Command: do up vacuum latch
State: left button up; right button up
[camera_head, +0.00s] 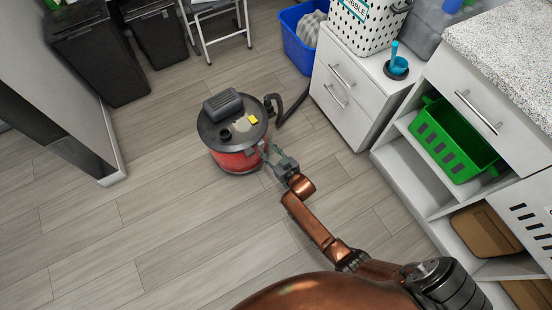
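The vacuum stands upright on the floor near the middle of the head view, with a red drum (236,161) and a dark grey lid (212,132). A grey motor housing (222,105) and a small yellow patch (253,119) are on top of the lid. My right gripper (268,156) is at the vacuum's right front side, by the lid's rim. The latch is too small and too covered by the gripper to make out. I cannot tell whether the fingers touch it or are closed. My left gripper is not in view.
A black hose (293,108) curves off behind the vacuum. A white drawer cabinet (343,88) and open shelves with a green basket (450,140) stand on the right. A blue bin (297,50), a metal-legged stool (222,38) and black bins (98,55) are behind. The left floor is clear.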

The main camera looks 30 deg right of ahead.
jog(key=v, duration=0.8)
jog(key=shift+s, duration=0.4)
jog(key=shift+r, duration=0.1)
